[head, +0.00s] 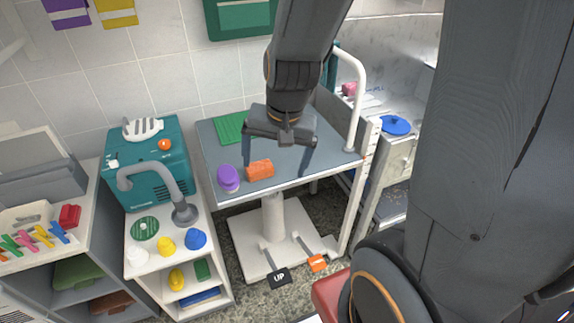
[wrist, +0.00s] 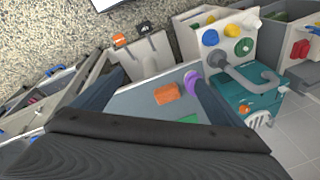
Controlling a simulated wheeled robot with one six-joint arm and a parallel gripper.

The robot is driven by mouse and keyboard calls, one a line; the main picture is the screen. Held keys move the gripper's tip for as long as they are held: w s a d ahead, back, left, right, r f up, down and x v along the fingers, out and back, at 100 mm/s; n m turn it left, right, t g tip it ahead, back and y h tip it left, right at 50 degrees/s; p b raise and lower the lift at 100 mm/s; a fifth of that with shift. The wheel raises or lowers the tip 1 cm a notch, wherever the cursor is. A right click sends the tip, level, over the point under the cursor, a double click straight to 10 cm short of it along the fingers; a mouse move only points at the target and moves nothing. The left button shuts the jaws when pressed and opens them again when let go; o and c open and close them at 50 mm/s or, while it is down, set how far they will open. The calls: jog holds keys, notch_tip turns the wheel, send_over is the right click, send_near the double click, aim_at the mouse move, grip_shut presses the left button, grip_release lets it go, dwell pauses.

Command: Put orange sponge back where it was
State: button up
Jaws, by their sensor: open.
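The orange sponge (head: 260,170) lies on the grey table top (head: 290,160), near its front edge. In the wrist view the sponge (wrist: 167,94) shows between my two fingers. My gripper (head: 276,172) is open above the table, its fingers spread wide, with the sponge toward the left finger. The fingers do not visibly touch the sponge. A purple object (head: 228,178) stands just left of the sponge, close to the left finger in the head view. A green mat (head: 231,127) lies on the back left of the table.
A white rail (head: 355,100) rises at the table's right end. Left of the table, a teal box (head: 150,165) and a grey curved hose (head: 160,180) stand by a white shelf unit (head: 140,258) with small coloured items. Pedals (head: 278,277) sit below the table.

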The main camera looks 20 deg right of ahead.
jog(key=s+n, duration=0.1)
jog(key=n, duration=0.1)
jog(key=s+d+n, duration=0.1)
jog(key=n, duration=0.1)
jog(key=s+r+n, duration=0.1)
jog(key=n, duration=0.1)
jog(key=shift+s+d+g+h, duration=0.3)
jog(key=shift+s+h, duration=0.05)
jog(key=shift+h, duration=0.05)
